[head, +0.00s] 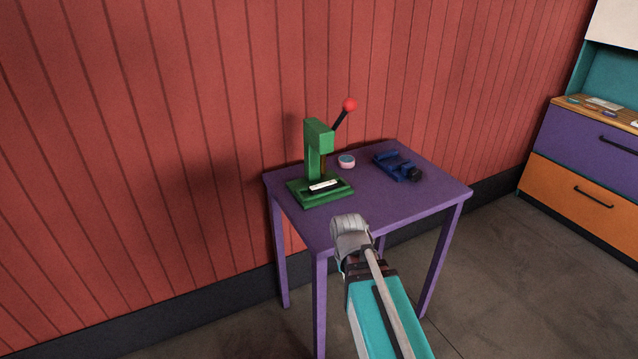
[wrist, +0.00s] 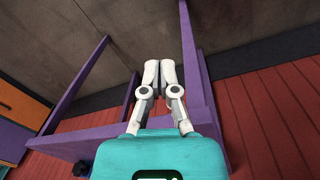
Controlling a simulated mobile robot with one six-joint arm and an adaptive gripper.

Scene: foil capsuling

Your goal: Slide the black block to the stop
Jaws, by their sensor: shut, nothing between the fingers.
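A green press (head: 313,150) with a red-knobbed lever stands at the table's back left. On its base lies a small dark block (head: 312,191) with a white strip along it. A blue fixture (head: 391,164) at the back right has a black piece (head: 415,174) at its near right end. I cannot tell which of these dark parts is the black block, and no stop can be made out. My gripper (head: 348,222) is shut and empty near the table's front edge, apart from both devices. The wrist view shows its fingers together (wrist: 160,66).
The purple table (head: 385,208) has free room in its middle and front. A small pink round container (head: 346,161) stands between the devices. A red plank wall (head: 200,130) rises behind. A drawer cabinet (head: 578,165) stands at the far right.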

